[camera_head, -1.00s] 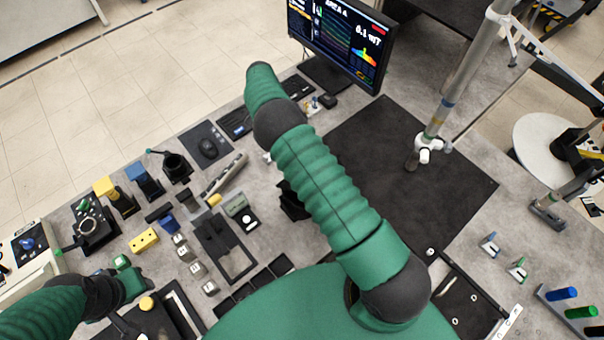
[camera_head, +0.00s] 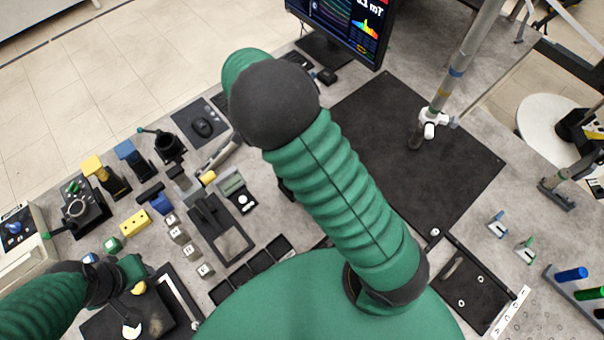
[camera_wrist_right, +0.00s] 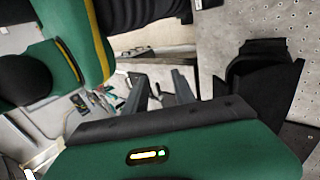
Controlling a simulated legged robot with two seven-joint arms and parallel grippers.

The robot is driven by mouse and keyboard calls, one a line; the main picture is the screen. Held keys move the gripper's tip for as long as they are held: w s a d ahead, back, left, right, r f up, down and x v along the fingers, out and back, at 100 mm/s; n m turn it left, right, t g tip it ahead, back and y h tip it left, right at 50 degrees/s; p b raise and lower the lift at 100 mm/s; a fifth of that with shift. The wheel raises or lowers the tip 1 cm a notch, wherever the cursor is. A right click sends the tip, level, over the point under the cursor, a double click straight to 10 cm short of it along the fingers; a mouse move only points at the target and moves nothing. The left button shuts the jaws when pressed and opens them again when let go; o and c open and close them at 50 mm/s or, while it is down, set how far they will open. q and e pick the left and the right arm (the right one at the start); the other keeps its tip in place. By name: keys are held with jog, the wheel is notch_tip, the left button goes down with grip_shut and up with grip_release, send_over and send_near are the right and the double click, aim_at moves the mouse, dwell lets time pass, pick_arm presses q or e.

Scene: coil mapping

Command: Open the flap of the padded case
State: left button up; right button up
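A black, soft-looking object (camera_wrist_right: 258,85) with a raised upper edge stands at the right of the right wrist view; it may be the padded case, but I cannot tell for sure. My right gripper (camera_wrist_right: 162,88) shows two grey fingers apart, left of that object and not touching it. Nothing shows between the fingers. In the head view my right arm crosses the middle and hides its own gripper. My left gripper (camera_head: 132,272) is at the lower left, above a dark tray-like item (camera_head: 150,310); its fingers are not clear.
A black compartment tray (camera_head: 250,278) and small blocks (camera_head: 177,234) lie left of my right arm. A black mat (camera_head: 440,150) and an upright metal pole (camera_head: 455,80) are on the right. A monitor (camera_head: 340,25) stands at the back. The mat's right part is clear.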

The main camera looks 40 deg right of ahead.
jog(key=shift+d, duration=0.1)
jog(key=shift+c, duration=0.7)
jog(key=shift+d+f, duration=0.1)
jog(key=shift+d, duration=0.1)
jog(key=shift+c, duration=1.4)
jog(key=d+f+t+y+p, duration=0.2)
jog(key=p, duration=0.1)
jog(key=shift+s+d+f, duration=0.25)
jog(key=shift+s+d, duration=0.1)
grip_shut()
jog(key=w+d+r+t+h+p, duration=0.1)
jog(key=w+d+r+t+p, duration=0.55)
jog(key=t, duration=0.55)
jog(key=shift+g, duration=0.3)
jog(key=x, duration=0.2)
jog(key=b+x, duration=0.1)
jog(key=x, duration=0.2)
jog(key=d+x, duration=0.1)
jog(key=x, duration=0.2)
jog(key=shift+s+f, duration=0.25)
jog(key=shift+s, duration=0.1)
jog(key=shift+w+f, duration=0.2)
jog(key=shift+f, duration=0.25)
